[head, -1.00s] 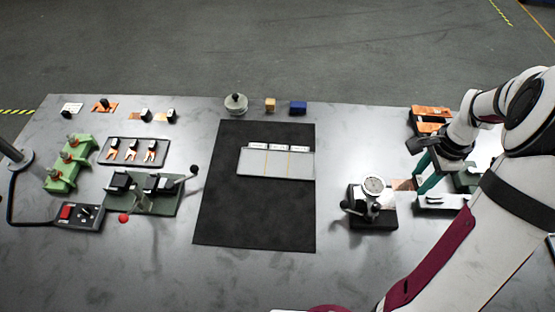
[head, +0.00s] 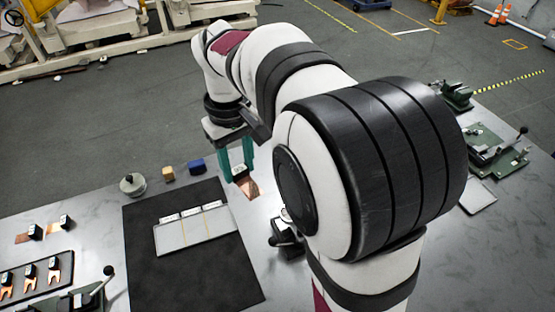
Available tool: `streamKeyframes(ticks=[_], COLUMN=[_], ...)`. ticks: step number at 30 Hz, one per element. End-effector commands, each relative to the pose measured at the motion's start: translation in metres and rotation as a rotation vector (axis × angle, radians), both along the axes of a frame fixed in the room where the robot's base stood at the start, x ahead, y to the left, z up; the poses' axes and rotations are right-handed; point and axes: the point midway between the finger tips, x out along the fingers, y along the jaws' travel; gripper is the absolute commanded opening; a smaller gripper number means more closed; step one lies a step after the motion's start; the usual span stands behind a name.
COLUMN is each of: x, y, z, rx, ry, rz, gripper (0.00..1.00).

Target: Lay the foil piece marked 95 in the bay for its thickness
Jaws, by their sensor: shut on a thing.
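My gripper (head: 238,170), with two teal fingers, is shut on a copper foil piece (head: 249,188) that has a small dark and white tag at its top. The foil hangs tilted below the fingers, apparently above the table. Its marking is too small to read. A grey tray (head: 180,242) with bays split by thin orange lines lies on the black mat, to the left of and nearer than the gripper. White labels (head: 191,213) stand along its far edge; their text is unreadable. A dark gauge (head: 286,240) stands right of the mat, partly hidden by my arm.
A round grey weight (head: 132,185), a wooden block (head: 168,174) and a blue block (head: 196,167) stand beyond the mat (head: 215,285). Tagged copper pieces (head: 50,228) lie at left. Green fixtures (head: 495,150) stand at right. My arm hides much of the table's right half.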

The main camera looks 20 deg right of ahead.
Motion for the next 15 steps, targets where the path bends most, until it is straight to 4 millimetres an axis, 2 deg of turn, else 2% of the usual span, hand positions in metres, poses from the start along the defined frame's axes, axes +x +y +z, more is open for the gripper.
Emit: streamKeyframes(ticks=[4,8,15], x=[0.012,0.025,0.045], y=[0.033,0.060,0.115], z=[-0.013,-0.036,-0.092], rx=[0.000,0.001,0.005], ry=[0.005,0.009,0.012], rz=[0.462,0.890,1.733], gripper=[0.00,0.00,0.00])
